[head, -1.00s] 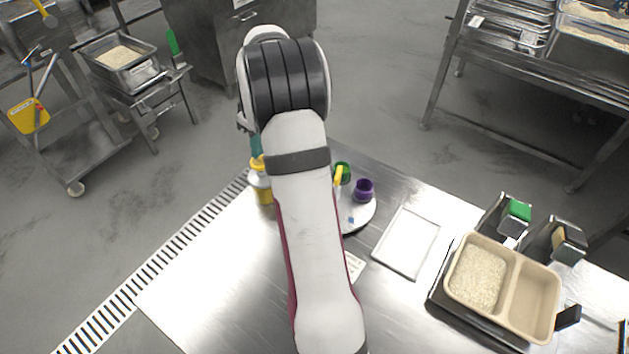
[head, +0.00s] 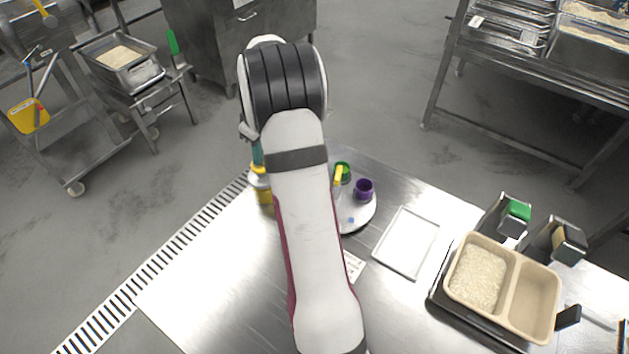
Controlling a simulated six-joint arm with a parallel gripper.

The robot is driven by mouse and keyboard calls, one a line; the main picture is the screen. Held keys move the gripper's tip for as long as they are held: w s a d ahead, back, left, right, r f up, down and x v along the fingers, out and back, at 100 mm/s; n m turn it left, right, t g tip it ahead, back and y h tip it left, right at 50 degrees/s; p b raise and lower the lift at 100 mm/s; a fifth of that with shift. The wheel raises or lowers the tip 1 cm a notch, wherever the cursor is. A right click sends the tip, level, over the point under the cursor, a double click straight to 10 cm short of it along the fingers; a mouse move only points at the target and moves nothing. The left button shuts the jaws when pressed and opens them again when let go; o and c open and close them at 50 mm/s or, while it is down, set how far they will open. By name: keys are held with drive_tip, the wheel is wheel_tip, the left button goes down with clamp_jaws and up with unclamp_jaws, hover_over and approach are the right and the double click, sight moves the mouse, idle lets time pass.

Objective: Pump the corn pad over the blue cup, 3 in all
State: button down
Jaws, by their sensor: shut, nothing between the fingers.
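A yellow dispenser (head: 263,196) stands at the left of the steel table, partly hidden by my arm. My gripper (head: 257,157) shows only as a teal tip at the left edge of my wrist, shut, right above the dispenser's yellow top and seeming to touch it. A round white plate (head: 359,214) carries a purple cup (head: 364,188), a green cup (head: 344,170) with a yellow part beside it, and a small blue spot. My arm covers the plate's left side. I cannot make out a blue cup or what is under the dispenser.
An empty white tray (head: 408,243) lies right of the plate. A beige two-part container (head: 512,268) with rice in its left half stands further right. Dark holders with a green block (head: 519,210) and a tan block stand behind it. The table's front left is clear.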

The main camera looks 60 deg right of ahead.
drive_tip(key=shift+f, duration=0.25)
drive_tip(key=shift+r, duration=1.5)
